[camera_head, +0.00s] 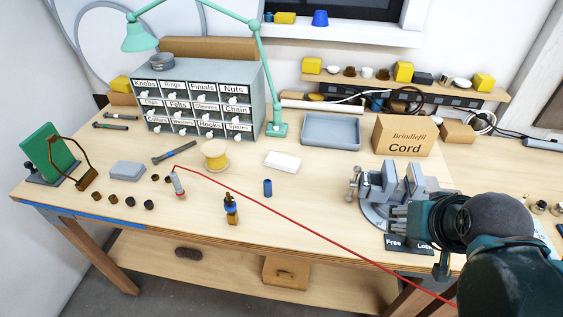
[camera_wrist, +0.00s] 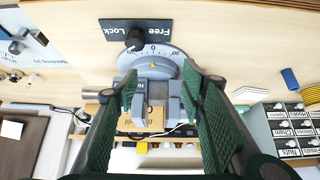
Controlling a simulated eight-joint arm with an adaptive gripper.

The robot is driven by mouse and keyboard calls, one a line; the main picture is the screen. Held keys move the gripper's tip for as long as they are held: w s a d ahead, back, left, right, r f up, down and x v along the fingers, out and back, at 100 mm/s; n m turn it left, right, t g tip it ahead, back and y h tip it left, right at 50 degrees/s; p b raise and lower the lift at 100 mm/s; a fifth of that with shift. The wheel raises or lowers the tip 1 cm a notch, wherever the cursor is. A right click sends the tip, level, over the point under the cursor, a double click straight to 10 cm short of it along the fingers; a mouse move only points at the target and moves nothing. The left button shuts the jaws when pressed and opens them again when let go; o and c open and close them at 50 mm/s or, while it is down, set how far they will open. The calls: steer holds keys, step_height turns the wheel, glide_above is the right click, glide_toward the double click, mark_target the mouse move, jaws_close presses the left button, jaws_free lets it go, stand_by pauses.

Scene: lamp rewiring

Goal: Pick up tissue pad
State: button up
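A small white flat pad (camera_head: 283,161), which looks like the tissue pad, lies on the bench between the yellow spool and the grey tray in the head view. My gripper (camera_head: 394,222) is at the right, by the front of the grey vise (camera_head: 390,183), well to the right of the pad and apart from it. In the wrist view its two green-padded fingers (camera_wrist: 160,84) are spread, with the vise seen between them and nothing held.
A yellow spool (camera_head: 215,155), a blue cylinder (camera_head: 267,187) and a grey tray (camera_head: 331,130) surround the pad. A red wire (camera_head: 320,228) runs across the bench front. The Cord box (camera_head: 402,136) stands behind the vise. A green lamp (camera_head: 276,128) stands behind the pad.

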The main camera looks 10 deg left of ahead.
stand_by(0.3)
steer(key=o, duration=0.5)
steer(key=shift+c, duration=0.2)
steer(key=shift+r, duration=0.1)
